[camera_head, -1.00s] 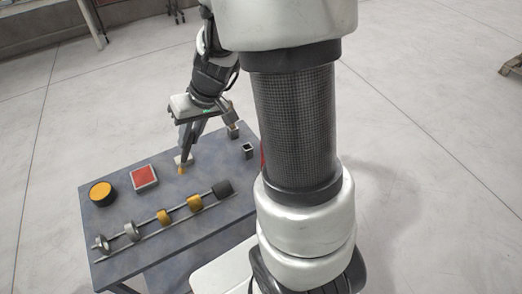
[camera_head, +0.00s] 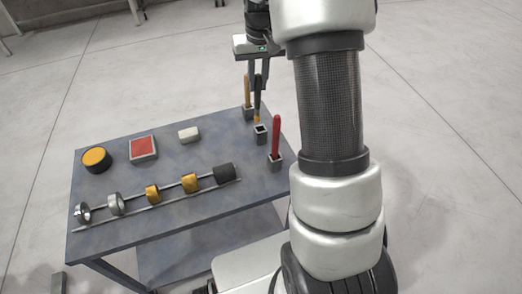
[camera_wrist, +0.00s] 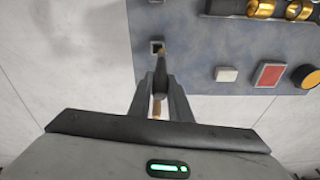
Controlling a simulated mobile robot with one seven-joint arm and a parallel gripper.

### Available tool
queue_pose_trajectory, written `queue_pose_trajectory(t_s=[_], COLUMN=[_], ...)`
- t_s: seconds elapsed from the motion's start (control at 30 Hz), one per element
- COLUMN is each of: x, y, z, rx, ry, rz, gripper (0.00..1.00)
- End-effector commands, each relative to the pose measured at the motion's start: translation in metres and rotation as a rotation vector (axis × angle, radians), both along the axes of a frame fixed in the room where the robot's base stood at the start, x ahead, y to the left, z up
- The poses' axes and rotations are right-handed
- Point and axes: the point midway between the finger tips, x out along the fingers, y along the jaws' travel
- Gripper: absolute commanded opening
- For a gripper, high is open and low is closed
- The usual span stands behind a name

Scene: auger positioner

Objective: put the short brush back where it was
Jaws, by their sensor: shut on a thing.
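The short brush, with its orange-brown tip (camera_head: 257,119) pointing down, is held upright in my gripper (camera_head: 258,92). My gripper is shut on it. The tip is just above or at the mouth of the middle square holder (camera_head: 261,135); I cannot tell whether it has entered. In the wrist view the brush (camera_wrist: 162,58) runs from between the fingers (camera_wrist: 160,82) towards the same holder (camera_wrist: 157,45), with its tip over the holder's near edge. Its upper part is mostly hidden by the fingers.
A wooden-handled tool (camera_head: 247,88) stands in the back holder, close beside my fingers. A red-handled tool (camera_head: 276,135) stands in the front holder. A white block (camera_head: 189,134), red pad (camera_head: 143,148), orange-topped tin (camera_head: 96,158) and rod with rings (camera_head: 165,203) occupy the table (camera_head: 215,152).

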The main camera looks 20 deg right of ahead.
Motion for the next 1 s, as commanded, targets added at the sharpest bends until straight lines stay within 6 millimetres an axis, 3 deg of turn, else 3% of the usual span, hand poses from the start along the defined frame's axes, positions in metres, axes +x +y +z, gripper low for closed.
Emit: queue_pose_trajectory(t_s=[0.17, 0.8, 1.0], x=[0.007, 0.006, 0.006], y=[-0.011, -0.011, -0.011], z=[-0.013, -0.102, -0.104], rx=[-0.017, -0.016, -0.016], ry=[0.017, 0.017, 0.016], rz=[-0.030, -0.029, -0.029], gripper=[0.00, 0.00, 0.00])
